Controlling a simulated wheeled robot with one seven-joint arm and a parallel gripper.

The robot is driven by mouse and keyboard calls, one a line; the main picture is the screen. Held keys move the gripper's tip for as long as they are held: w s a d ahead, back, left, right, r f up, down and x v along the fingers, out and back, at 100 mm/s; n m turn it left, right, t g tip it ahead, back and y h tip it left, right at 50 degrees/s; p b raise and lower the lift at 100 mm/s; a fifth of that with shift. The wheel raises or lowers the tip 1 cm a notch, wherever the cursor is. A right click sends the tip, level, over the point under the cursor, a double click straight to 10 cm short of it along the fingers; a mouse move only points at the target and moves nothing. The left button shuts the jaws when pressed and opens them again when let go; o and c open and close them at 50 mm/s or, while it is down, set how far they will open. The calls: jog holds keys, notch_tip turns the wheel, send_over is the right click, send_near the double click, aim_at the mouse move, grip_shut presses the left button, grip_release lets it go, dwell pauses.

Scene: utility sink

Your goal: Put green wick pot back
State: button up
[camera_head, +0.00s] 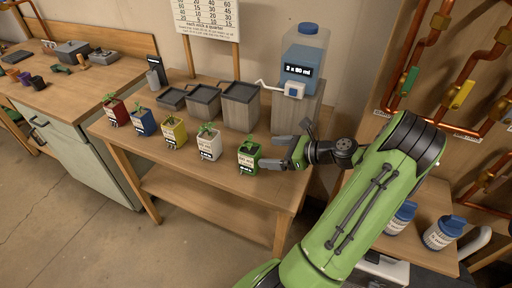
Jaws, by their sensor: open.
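The green wick pot (249,157) stands upright on the wooden table near its front right edge, with a small plant in it and a pale label on its front. It is last in a row with a white pot (209,144), a yellow pot (174,131), a blue pot (143,121) and a red pot (115,111). My gripper (274,152) is open just to the right of the green pot, its fingers pointing left towards it. I cannot tell whether a finger touches the pot.
Grey lidded bins (240,105) stand behind the pots. A blue water tank (304,60) with a "2 x 80 ml" label and a spout stands at the back right. Copper pipes (480,50) and blue-capped bottles (445,232) are at the right. A workbench (80,80) is at the left.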

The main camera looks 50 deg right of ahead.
jog(key=w+a+r+n+g, duration=0.1)
jog(key=a+r+n+g, duration=0.15)
jog(key=a+n, duration=0.3)
jog(key=w+a+r+n+g+h, duration=0.1)
jog(key=a+r+n+g, duration=0.15)
jog(key=a+n, duration=0.35)
jog(key=w+a+r+n+g, duration=0.1)
jog(key=a+n+g, duration=0.35)
jog(key=a, duration=0.35)
jog(key=s+a+r+n+t+h, duration=0.1)
jog(key=s+a+r+n, duration=0.2)
jog(key=s+a+n, duration=0.2)
jog(key=s+a+r+n+t+h, duration=0.1)
jog(key=s+a+r+n, duration=0.3)
jog(key=s+n, duration=0.5)
jog(key=shift+a+r+n+h, duration=0.3)
jog(key=shift+n+h, duration=0.4)
jog(key=shift+n, duration=0.3)
jog(key=shift+a, duration=0.1)
